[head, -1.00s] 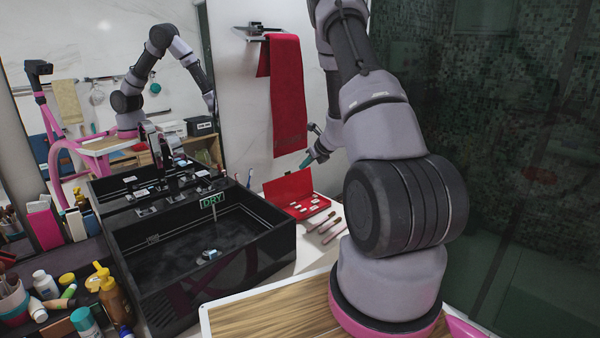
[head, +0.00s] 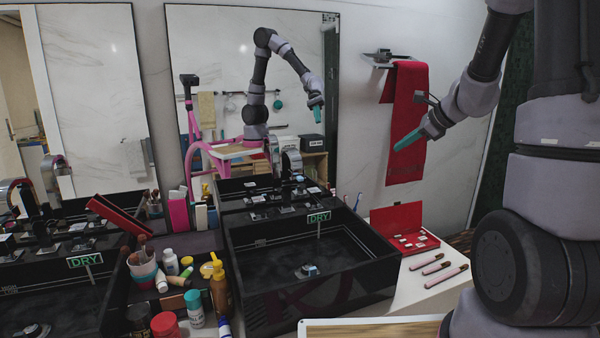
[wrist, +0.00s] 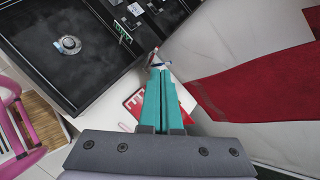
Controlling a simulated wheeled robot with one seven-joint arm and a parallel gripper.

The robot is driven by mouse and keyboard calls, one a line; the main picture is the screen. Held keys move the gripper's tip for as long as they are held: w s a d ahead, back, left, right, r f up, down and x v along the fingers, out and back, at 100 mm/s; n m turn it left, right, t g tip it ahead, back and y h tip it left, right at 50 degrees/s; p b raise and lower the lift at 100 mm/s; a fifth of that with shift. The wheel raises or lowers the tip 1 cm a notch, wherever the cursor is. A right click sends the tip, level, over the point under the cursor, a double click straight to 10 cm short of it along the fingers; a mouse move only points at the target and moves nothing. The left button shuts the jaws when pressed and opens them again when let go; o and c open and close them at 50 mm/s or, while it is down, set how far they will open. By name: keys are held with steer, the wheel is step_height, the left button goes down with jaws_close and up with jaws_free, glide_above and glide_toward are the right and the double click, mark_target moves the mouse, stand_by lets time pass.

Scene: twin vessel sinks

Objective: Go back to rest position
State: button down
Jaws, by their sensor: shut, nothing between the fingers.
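My gripper (head: 408,140) has teal fingers and hangs in the air at the right of the head view, in front of the red towel (head: 405,110). Its fingers lie together with nothing between them. In the wrist view the teal fingers (wrist: 163,95) point away over the counter, also shut. The gripper is apart from the sink, the counter and the things on it.
The right black sink (head: 310,275) with a DRY sign is below. An open red case (head: 405,240) and several brushes (head: 437,268) lie on the counter to its right. Bottles and jars (head: 190,285) stand between the sinks. A mirror (head: 250,70) is behind.

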steer(key=s+a+r+n, duration=0.5)
steer(key=s+r, duration=0.2)
steer(key=s+r+n+h, duration=0.2)
steer(key=s+n, duration=0.4)
steer(key=s, duration=0.4)
steer(key=s+r+n+h, duration=0.2)
steer(key=s+r+n, duration=0.2)
steer(key=s+n, duration=0.3)
steer(key=s, duration=0.3)
steer(key=shift+s+a, duration=0.15)
steer(key=shift+r, duration=0.1)
